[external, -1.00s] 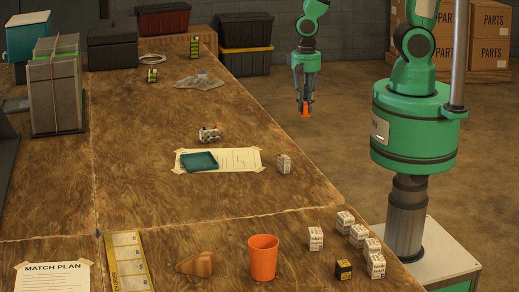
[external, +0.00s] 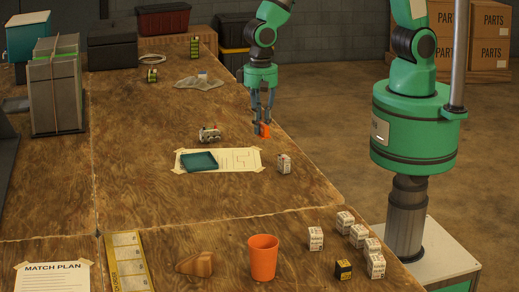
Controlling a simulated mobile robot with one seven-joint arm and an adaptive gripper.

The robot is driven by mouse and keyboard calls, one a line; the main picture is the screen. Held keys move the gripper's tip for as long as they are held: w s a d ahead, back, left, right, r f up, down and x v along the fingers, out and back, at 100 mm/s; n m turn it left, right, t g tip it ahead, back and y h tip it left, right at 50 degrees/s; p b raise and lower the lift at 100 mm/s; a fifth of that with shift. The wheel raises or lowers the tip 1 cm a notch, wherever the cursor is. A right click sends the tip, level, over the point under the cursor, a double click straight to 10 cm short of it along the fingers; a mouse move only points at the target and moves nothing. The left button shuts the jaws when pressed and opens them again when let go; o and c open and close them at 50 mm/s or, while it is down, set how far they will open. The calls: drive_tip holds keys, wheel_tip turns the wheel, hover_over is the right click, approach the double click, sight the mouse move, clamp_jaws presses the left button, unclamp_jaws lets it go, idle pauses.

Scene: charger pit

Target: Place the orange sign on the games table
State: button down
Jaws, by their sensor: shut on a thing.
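The orange sign (external: 264,130) is a small orange piece between the fingertips of my gripper (external: 262,128). My gripper is shut on it and points down, over the right part of the wooden table (external: 140,190), beyond the taped paper sheet. I cannot tell whether the sign touches the tabletop or hangs just above it. The fingers hide part of the sign. Which part of the table is the games table is not marked in this view.
Near the gripper are a small wheeled robot (external: 209,134), a paper sheet (external: 240,160) with a teal tray (external: 199,162), and a small printed box (external: 284,164). An orange cup (external: 263,257) and several boxes stand at the front. Bare wood lies left of the paper.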

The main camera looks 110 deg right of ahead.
drive_tip(key=w+a+n, duration=0.1)
drive_tip(key=w+a, duration=0.1)
drive_tip(key=a, duration=0.4)
drive_tip(key=w+a+n, duration=0.1)
drive_tip(key=w+a, duration=0.2)
drive_tip(key=a, duration=0.4)
drive_tip(key=n, duration=0.5)
hover_over(300, 262)
wheel_tip(300, 262, down, 6)
drive_tip(key=shift+f, duration=0.7)
drive_tip(key=shift+f+b, duration=0.55)
drive_tip(key=shift+f, duration=2.55)
drive_tip(key=shift+f+b, duration=0.3)
drive_tip(key=shift+f, duration=1.6)
